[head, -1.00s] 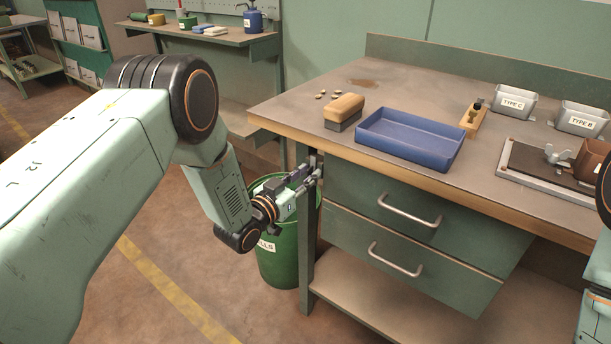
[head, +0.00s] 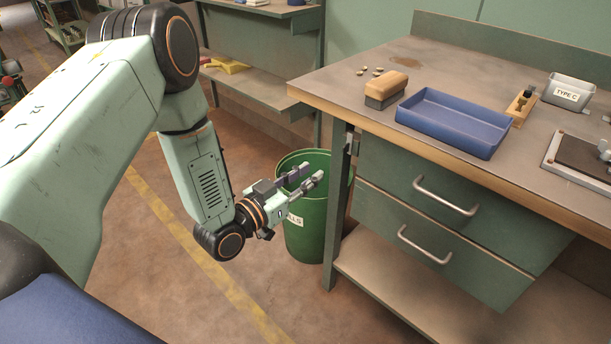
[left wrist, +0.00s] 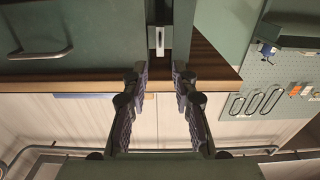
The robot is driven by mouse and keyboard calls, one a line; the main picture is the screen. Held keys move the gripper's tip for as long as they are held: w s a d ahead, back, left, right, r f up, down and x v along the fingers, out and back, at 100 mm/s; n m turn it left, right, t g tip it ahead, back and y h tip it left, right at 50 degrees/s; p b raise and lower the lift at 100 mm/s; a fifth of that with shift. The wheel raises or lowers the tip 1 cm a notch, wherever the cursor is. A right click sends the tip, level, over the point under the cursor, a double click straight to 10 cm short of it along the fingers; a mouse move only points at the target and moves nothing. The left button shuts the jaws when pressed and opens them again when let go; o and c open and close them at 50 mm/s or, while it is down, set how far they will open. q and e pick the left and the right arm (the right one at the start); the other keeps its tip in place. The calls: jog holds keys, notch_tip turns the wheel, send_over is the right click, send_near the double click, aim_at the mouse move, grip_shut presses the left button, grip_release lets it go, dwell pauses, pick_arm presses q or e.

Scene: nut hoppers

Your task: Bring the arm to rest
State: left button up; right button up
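My left arm comes in from the left in the head view and is bent down at the elbow. Its left gripper (head: 314,172) hangs in front of the green bin (head: 303,235), left of the workbench (head: 340,75) and below its top. In the left wrist view the two fingers of the left gripper (left wrist: 160,72) stand apart with nothing between them. The gripper is open and empty. My right gripper is not in view.
On the bench are a blue tray (head: 450,137), a wooden-backed brush (head: 385,90), several small nuts (head: 372,71) and a grey hopper marked TYPE C (head: 570,92). Drawers with handles (head: 445,198) face the arm. Floor left of the bin is clear.

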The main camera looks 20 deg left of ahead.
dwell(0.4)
pick_arm(q)
jog(key=s+f+n+g+y, duration=0.4)
jog(key=s+f+g, duration=0.5)
jog(key=s+f, duration=0.6)
jog(key=s+f+g+y, duration=0.2)
jog(key=s+g, duration=0.6)
jog(key=s, duration=1.3)
notch_tip(320, 180, down, 2)
jog(key=shift+s+f, duration=0.15)
jog(key=shift+o, duration=0.4)
